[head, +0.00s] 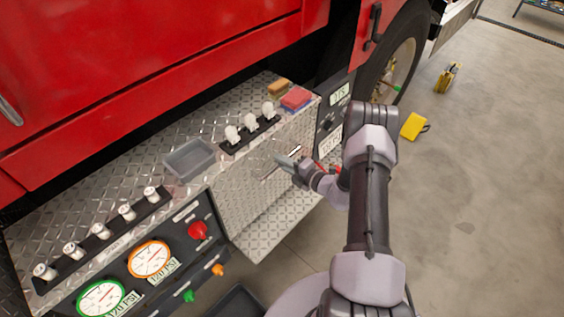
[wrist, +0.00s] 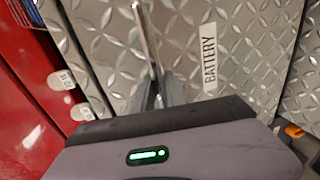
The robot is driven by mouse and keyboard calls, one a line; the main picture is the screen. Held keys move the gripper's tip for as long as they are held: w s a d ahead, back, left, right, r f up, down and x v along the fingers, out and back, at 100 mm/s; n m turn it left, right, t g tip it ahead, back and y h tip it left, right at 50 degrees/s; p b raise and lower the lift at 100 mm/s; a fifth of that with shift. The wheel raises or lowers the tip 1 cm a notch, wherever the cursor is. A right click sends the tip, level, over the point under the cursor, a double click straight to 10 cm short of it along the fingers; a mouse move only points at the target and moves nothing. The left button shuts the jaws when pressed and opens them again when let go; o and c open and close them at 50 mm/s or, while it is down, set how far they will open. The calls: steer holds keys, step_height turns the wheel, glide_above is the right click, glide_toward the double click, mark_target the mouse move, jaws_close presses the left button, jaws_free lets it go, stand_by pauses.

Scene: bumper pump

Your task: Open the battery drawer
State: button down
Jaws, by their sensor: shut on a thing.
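The battery drawer's front (head: 235,200) is a diamond-plate panel on the side of the bumper. It also fills the middle of the wrist view (wrist: 245,40), with a white BATTERY label (wrist: 209,60) on it. A chrome bar handle (wrist: 147,38) runs up the panel beside the label. My gripper (head: 283,163) is at the drawer front in the head view. In the wrist view my gripper (wrist: 158,92) is shut on the lower part of the handle. I see no clear gap around the drawer front.
On the bumper top are a grey tray (head: 190,158), white levers (head: 250,123), and red and blue sponges (head: 296,98). A gauge panel (head: 150,262) is at left. A diamond-plate step (head: 278,222) juts out below. Open floor (head: 480,190) lies to the right.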

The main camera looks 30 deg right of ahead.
steer(key=shift+s, duration=0.1)
steer(key=c, duration=2.1)
jaws_free()
steer(key=f+v, duration=0.1)
steer(key=v, duration=0.3)
steer(key=p+v, duration=0.1)
steer(key=v, duration=0.3)
steer(key=f+v, duration=0.1)
steer(key=v, duration=0.4)
steer(key=shift+s+f+p, duration=0.35)
steer(key=shift+s+f, duration=0.05)
steer(key=o, duration=0.4)
steer(key=shift+s+d+r, duration=0.15)
steer(key=shift+s, duration=0.05)
steer(key=shift+c, duration=0.2)
steer(key=o, duration=0.4)
steer(key=shift+w, duration=0.3)
steer(key=shift+c, duration=0.2)
steer(key=shift+w, duration=0.35)
steer(key=shift+a, duration=0.2)
steer(key=shift+s, duration=0.1)
steer(key=p+v, duration=0.4)
steer(key=v, duration=1.3)
steer(key=shift+s, duration=0.15)
